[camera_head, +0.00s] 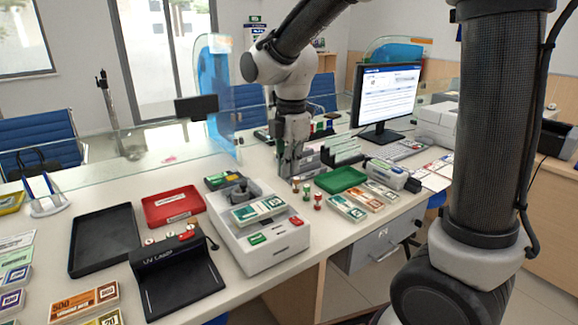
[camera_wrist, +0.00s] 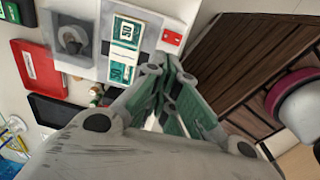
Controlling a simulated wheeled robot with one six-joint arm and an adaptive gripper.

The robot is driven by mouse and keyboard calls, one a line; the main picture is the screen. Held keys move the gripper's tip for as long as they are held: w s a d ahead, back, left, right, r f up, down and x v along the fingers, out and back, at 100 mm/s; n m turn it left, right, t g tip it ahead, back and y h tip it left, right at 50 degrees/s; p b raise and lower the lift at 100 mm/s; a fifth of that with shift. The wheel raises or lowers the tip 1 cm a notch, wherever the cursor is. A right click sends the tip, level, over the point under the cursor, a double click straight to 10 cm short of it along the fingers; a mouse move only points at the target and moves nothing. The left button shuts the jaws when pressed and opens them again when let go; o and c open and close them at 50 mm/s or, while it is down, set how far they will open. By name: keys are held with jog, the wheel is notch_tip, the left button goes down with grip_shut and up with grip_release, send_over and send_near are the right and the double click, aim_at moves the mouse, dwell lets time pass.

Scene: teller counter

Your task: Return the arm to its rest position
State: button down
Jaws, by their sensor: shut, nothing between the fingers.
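My gripper (camera_head: 290,174) hangs pointing down over the counter (camera_head: 268,172), behind the white banknote machine and close to several small stamps. It is shut with nothing between its fingers. The wrist view shows the closed fingers (camera_wrist: 160,82) from behind, in front of the machine. The white machine (camera_head: 270,247) has a bundle of green notes (camera_head: 258,209) on top. The bundle also shows in the wrist view (camera_wrist: 126,40). My arm bends down from the top of the head view.
A green tray (camera_head: 340,180), stamps (camera_head: 317,201) and note bundles (camera_head: 347,208) lie right of the machine. A red tray (camera_head: 173,206), black tray (camera_head: 104,240) and UV lamp (camera_head: 177,275) lie left. A monitor (camera_head: 388,97) and glass screen (camera_head: 215,90) stand behind.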

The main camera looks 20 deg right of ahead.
dwell(0.3)
jog(key=s+d+r+m+t, duration=0.1)
jog(key=s+d+r+m, duration=0.2)
jog(key=s+d+m, duration=0.6)
jog(key=s+d+r+m+t, duration=0.2)
jog(key=s+d+r+m, duration=0.1)
jog(key=s+d+m, duration=0.5)
jog(key=s+m, duration=0.2)
jog(key=m, duration=0.2)
jog(key=shift+s+d+r+m+t, duration=0.2)
jog(key=shift+d+r+m+t, duration=0.1)
jog(key=shift+d+r, duration=0.1)
